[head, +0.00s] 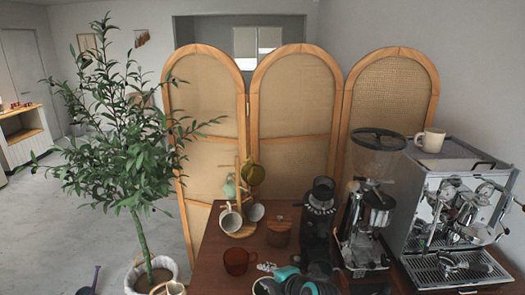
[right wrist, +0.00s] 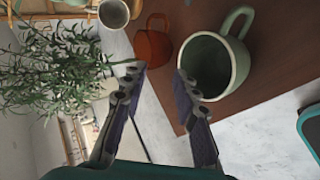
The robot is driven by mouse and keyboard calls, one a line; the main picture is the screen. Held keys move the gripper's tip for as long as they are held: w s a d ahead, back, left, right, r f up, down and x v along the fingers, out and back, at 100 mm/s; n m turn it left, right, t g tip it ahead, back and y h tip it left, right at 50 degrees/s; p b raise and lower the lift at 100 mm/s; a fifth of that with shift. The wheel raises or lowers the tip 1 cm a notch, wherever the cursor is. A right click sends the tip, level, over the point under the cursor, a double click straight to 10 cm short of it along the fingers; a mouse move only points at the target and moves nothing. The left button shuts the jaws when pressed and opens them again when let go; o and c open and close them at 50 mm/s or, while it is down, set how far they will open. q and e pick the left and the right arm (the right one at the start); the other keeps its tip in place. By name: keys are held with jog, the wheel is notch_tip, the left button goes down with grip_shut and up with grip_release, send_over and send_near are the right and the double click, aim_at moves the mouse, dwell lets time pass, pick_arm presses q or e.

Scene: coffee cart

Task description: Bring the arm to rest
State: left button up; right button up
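My right gripper (head: 268,267) is low in the head view, over the front of the brown table (head: 210,245). In the right wrist view my right gripper (right wrist: 159,78) has its two fingers spread apart with nothing between them. A green mug (right wrist: 240,62) stands just right of the right finger, which overlaps its rim in the picture; I cannot tell whether they touch. An orange-brown glass cup (right wrist: 152,46) stands farther off, past the fingertips; it also shows in the head view (head: 236,262). My left gripper is in neither view.
A mug tree with hanging mugs (head: 231,221) and a lidded brown jar (head: 279,233) stand behind. A black grinder (head: 320,208), a larger grinder (head: 372,215) and an espresso machine (head: 440,200) with a cup (head: 431,140) fill the right. A potted plant (head: 130,165) stands left.

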jog(key=s+d+f+m+g+h, duration=0.1)
jog(key=s+d+m+h, duration=0.4)
jog(key=s+d+m, duration=1.2)
jog(key=s+m+g, duration=0.1)
jog(key=s+m, duration=0.2)
jog(key=m, duration=0.2)
jog(key=shift+s+f+m+g+h, duration=0.2)
jog(key=shift+s+m+g+h, duration=0.1)
jog(key=shift+m+h, duration=0.1)
